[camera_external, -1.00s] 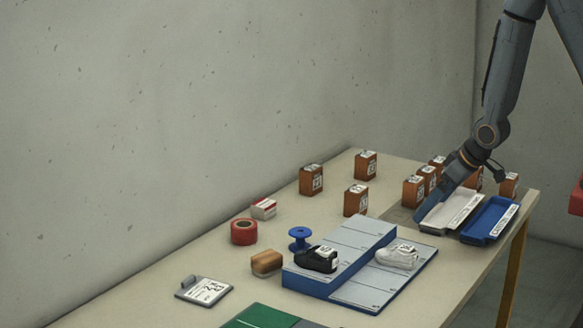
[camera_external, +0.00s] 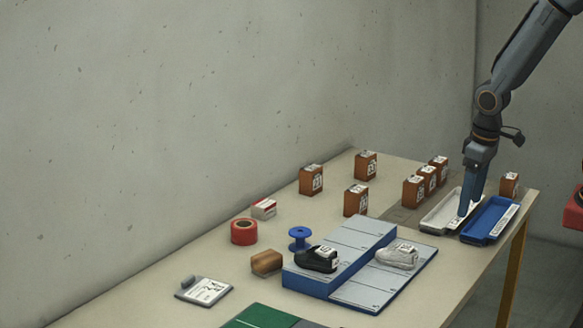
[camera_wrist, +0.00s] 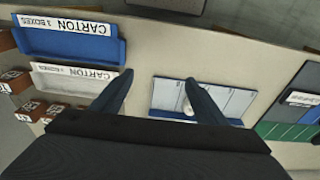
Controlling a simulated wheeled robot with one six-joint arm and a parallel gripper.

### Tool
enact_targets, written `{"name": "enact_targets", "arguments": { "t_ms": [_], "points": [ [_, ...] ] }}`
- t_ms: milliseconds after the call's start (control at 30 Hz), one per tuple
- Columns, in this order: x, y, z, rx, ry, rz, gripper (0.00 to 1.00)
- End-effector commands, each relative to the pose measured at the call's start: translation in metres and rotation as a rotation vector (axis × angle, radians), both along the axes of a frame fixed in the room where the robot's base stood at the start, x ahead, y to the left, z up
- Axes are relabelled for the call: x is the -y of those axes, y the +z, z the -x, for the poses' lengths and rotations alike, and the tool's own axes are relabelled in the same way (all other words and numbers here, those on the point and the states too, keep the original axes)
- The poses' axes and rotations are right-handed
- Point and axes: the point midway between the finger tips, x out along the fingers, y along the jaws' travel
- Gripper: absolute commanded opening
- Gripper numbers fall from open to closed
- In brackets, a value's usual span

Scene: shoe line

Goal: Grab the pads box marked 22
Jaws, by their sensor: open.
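Several brown boxes with white number labels stand on the table: a left one (camera_external: 311,182), a back one (camera_external: 366,166), a middle one (camera_external: 355,202), a row (camera_external: 412,192) beside the trays and a right one (camera_external: 509,185). The digits are too small to read surely, so I cannot tell which is 22. My gripper (camera_external: 464,212) points down, open and empty, over the white and blue trays. In the wrist view its two fingers (camera_wrist: 159,77) are spread with nothing between them. Brown boxes (camera_wrist: 14,80) show there at the left edge.
A white carton tray (camera_external: 437,221) and a blue carton tray (camera_external: 476,231) lie at the right. A grey-blue stepped stand (camera_external: 349,238) holds a black and a white shoe. Red tape (camera_external: 243,232), a blue spool (camera_external: 299,238) and a tag board (camera_external: 204,291) lie left.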

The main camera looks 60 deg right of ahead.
Motion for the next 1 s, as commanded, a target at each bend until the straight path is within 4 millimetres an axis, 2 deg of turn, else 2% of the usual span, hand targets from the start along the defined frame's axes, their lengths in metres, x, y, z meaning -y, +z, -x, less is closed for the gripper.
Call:
{"name": "enact_targets", "arguments": {
  "t_ms": [67, 167, 500, 600, 700, 833, 1000],
  "points": [
    [0.002, -0.003, -0.007, 0.014, -0.001, 0.002, 0.67],
    [0.008, -0.013, -0.034, 0.078, -0.006, 0.008, 0.67],
    [0.053, -0.064, -0.204, 0.548, -0.009, 0.035, 0.67],
    [0.066, -0.074, -0.246, 0.698, -0.006, 0.033, 0.67],
    [0.078, -0.083, -0.279, 0.843, -0.005, 0.028, 0.67],
    [0.088, -0.088, -0.306, 0.998, -0.003, 0.016, 0.67],
    [0.096, -0.089, -0.32, 1.11, -0.001, 0.005, 0.67]
  ]
}}
